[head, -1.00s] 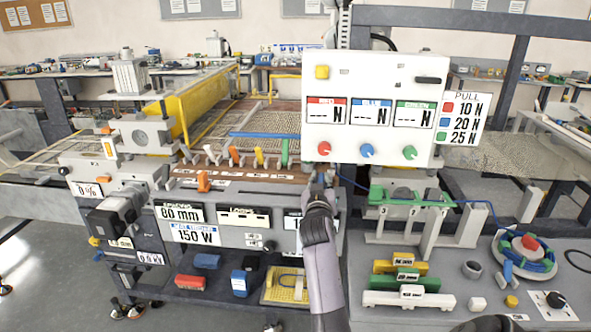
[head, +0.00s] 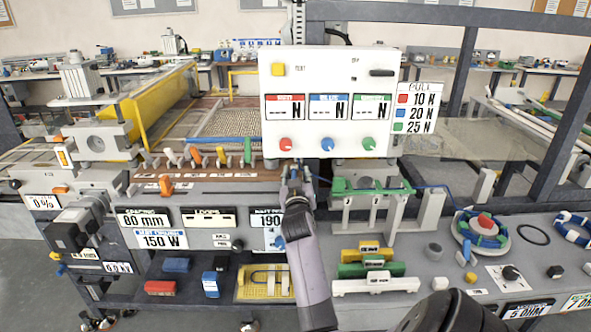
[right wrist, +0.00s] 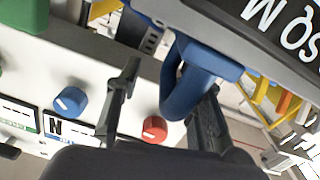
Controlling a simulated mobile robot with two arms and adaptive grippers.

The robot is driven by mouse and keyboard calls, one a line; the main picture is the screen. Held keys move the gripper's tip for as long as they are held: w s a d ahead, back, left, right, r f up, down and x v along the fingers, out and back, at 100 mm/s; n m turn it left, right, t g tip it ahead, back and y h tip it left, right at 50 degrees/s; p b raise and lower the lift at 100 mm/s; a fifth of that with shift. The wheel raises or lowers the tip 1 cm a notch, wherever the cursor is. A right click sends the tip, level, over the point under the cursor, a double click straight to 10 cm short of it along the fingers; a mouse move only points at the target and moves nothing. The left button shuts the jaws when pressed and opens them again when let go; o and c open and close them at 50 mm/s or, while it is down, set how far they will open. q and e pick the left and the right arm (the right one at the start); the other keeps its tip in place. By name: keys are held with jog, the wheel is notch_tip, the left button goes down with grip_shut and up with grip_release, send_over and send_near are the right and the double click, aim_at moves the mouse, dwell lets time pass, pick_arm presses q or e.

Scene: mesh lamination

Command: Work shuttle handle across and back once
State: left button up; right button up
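A thick blue handle (right wrist: 178,95) shows large in the right wrist view, attached beneath a dark block with lettering. I take it for the shuttle handle. My right gripper (right wrist: 170,85) is open, with one finger on each side of it. The handle is closer to the right-hand finger; contact cannot be told. In the head view my right gripper (head: 293,178) is low in front of the white panel, at the right end of the brown slotted bed (head: 210,180), and mostly hides the handle. My left gripper is not in view.
The white control panel (head: 330,72) with red (head: 286,144), blue (head: 328,144) and green (head: 368,143) knobs hangs close above the right gripper. A green-topped stand (head: 370,190) is just right, with a blue cord running towards the blue-and-green ring (head: 480,230). Colored clips (head: 195,154) line the bed.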

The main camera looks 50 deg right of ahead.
jog(key=shift+w+f, duration=0.1)
jog(key=shift+a+f, duration=0.1)
jog(key=shift+s+a, duration=0.2)
jog(key=shift+a, duration=0.1)
jog(key=v, duration=1.1)
jog(key=shift+s, duration=0.15)
